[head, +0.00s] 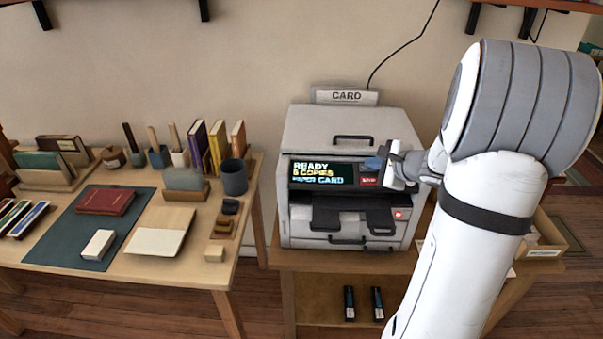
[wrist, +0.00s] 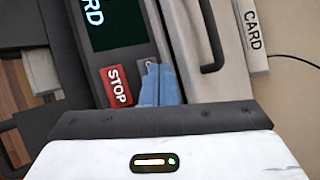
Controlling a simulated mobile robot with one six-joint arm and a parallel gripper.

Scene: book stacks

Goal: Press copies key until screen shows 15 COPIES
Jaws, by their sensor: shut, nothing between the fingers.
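The copier (head: 350,130) stands on a wooden stand. Its dark screen (head: 323,173) reads READY, 5 COPIES and a lower line ending in CARD. The screen's edge also shows in the wrist view (wrist: 115,22). A red STOP key (wrist: 117,86) sits beside the screen; it also shows in the head view (head: 369,181). My gripper (head: 377,163) is shut and empty, its blue fingertips (wrist: 160,85) at the panel just next to the STOP key.
A CARD sign (head: 345,96) stands behind the copier. A desk (head: 200,272) on the left holds books, pots and a green mat (head: 80,232). Two dark cartridges (head: 350,303) lie on the shelf below. An open box (head: 545,235) is at right.

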